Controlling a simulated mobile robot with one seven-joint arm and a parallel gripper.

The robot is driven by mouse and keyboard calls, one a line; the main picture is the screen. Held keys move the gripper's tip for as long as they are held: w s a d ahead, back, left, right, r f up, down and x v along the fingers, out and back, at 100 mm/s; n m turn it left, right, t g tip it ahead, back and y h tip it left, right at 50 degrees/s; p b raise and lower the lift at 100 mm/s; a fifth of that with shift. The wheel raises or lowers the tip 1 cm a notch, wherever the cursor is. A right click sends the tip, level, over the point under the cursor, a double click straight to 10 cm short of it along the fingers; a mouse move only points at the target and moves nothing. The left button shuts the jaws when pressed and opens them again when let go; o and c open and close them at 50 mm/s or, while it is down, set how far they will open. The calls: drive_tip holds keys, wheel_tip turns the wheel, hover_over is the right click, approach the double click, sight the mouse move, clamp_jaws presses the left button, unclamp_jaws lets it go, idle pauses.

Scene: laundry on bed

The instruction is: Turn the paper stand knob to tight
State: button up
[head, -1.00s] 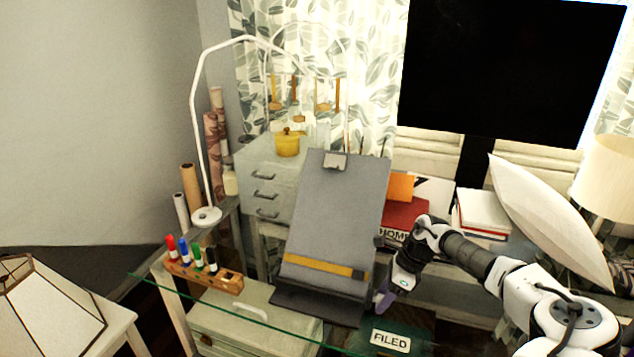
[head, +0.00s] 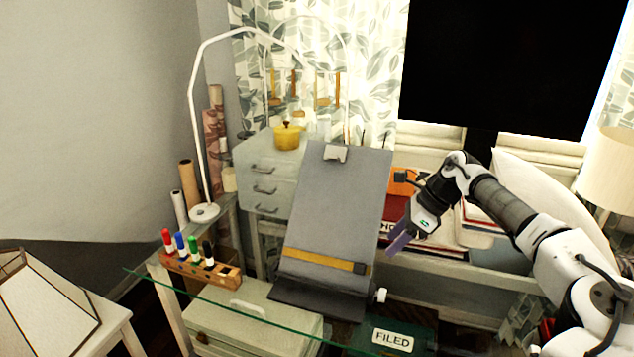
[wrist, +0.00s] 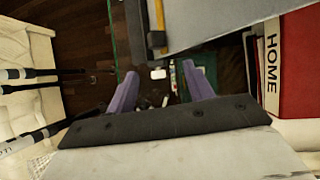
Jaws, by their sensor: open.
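The paper stand (head: 335,215) is a tilted grey board with a clip at its top and a yellow-and-black strip across its lower part. A small white knob (head: 381,295) sticks out at its lower right side. A small white piece that looks like the knob (wrist: 158,74) shows between the fingers in the wrist view. My gripper (head: 397,243) has purple fingers and is up and to the right of the knob, apart from it. In the wrist view my gripper (wrist: 161,88) is open and empty. Whether the knob is tight cannot be told.
A green box labelled FILED (head: 393,341) lies at the front. A marker holder (head: 200,270) stands at left on the glass edge. A lamp base (head: 204,213) is behind it. Red books (wrist: 298,65) are right of the stand; a pillow (head: 540,190) lies beyond my arm.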

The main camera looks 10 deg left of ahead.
drive_tip(key=w+a+r+m+t+y+b, duration=0.1)
drive_tip(key=a+r+y, duration=0.3)
drive_tip(key=a, duration=0.5)
drive_tip(key=w+a+r+m+t+y+b, duration=0.1)
drive_tip(key=w+a+r+m+t+y, duration=0.1)
drive_tip(key=a+r, duration=0.5)
drive_tip(key=shift+w+a+t+y, duration=0.7)
drive_tip(key=shift+w+a+y, duration=0.45)
drive_tip(key=shift+a+y, duration=0.2)
